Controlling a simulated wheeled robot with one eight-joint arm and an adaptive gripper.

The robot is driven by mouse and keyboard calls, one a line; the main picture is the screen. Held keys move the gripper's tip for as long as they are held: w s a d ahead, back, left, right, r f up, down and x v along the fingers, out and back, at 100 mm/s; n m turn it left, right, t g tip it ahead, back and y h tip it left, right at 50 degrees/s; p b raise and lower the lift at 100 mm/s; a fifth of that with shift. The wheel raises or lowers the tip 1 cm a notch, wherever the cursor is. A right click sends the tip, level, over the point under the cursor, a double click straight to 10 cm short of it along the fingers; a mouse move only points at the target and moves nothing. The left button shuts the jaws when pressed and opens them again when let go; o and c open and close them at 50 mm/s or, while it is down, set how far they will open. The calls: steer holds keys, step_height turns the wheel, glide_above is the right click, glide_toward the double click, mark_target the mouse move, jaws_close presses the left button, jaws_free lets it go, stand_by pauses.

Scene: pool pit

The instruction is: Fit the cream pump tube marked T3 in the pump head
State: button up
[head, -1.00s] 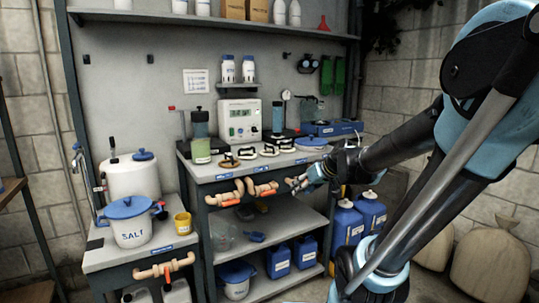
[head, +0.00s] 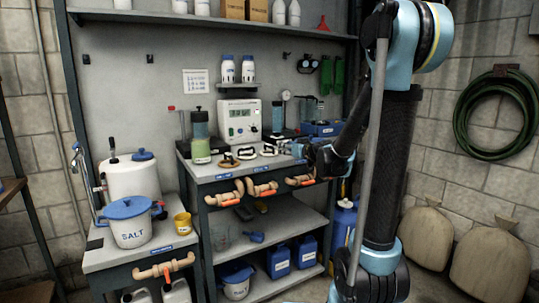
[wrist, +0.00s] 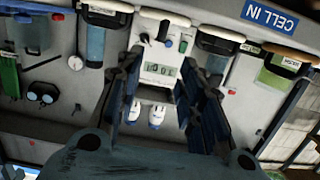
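Several pump tubes with dark and cream parts lie in a row along the bench front, such as a cream one (head: 246,153) left of centre in the head view. Their markings are too small to read there, so I cannot tell which is T3. The white unit with a lit display (head: 239,121) stands behind them; it also shows upside down in the wrist view (wrist: 158,66). I cannot make out the pump head clearly. My gripper (head: 300,151) is at the bench's right front. In the wrist view my gripper (wrist: 158,92) has its fingers apart with nothing between them.
Orange-handled pipe valves (head: 263,189) project from the bench front. A green-filled cylinder (head: 200,145) stands at the bench's left, and a blue tray (head: 322,128) at its back right. The salt tub (head: 131,228) stands on a lower table at left.

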mark_target(269, 145)
steer(key=x, duration=1.6)
steer(key=shift+w+a, duration=0.1)
jaws_close()
